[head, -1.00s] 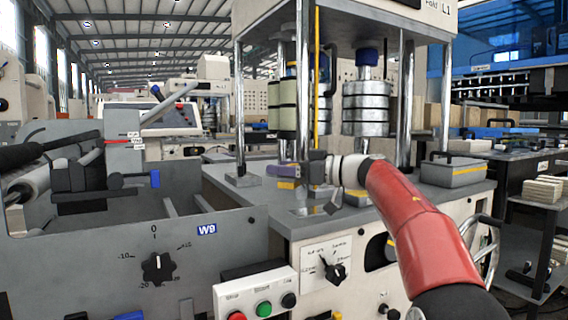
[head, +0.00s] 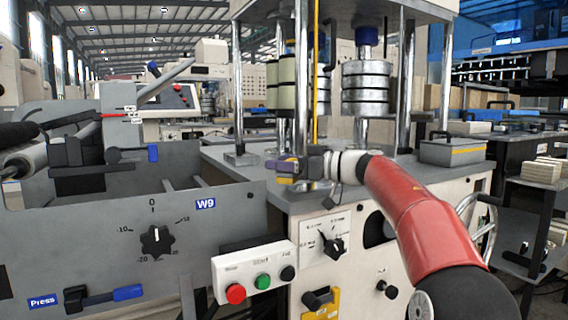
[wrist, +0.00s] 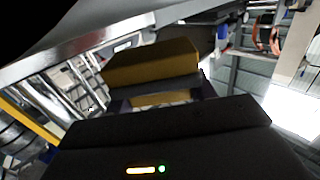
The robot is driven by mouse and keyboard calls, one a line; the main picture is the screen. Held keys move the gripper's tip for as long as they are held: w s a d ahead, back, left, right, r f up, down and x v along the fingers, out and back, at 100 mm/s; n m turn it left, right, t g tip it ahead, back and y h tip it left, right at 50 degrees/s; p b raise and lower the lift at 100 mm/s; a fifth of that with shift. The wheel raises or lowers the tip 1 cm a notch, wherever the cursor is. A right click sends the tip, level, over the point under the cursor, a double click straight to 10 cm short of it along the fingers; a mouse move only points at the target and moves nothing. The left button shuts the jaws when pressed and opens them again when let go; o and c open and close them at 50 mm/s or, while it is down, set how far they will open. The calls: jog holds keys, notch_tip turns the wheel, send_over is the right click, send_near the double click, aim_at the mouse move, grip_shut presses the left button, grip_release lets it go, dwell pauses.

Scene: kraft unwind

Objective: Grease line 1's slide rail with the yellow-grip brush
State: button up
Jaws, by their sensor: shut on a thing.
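My gripper (head: 284,170) is at the front of the machine labelled L1, in front of its chrome posts and just above its grey deck (head: 330,198). It is shut on the yellow-grip brush (head: 287,181), of which only a little yellow shows in the head view. In the wrist view the brush's yellow block (wrist: 150,64) stands beyond a dark band, with more yellow between the fingers. Its bristles cannot be made out. Upright chrome posts (head: 301,70) rise from the deck. Which part is the slide rail, and whether the brush touches it, I cannot tell.
A vertical yellow strip (head: 316,75) and stacked metal discs (head: 367,88) stand behind my gripper. Left is the grey W9 panel (head: 205,225) with a dial. A button box (head: 256,275) juts out below. A grey, yellow-striped box (head: 452,151) sits at the deck's right.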

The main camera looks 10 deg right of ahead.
jog(key=shift+f+b, duration=0.4)
jog(key=shift+f, duration=0.6)
dwell(0.3)
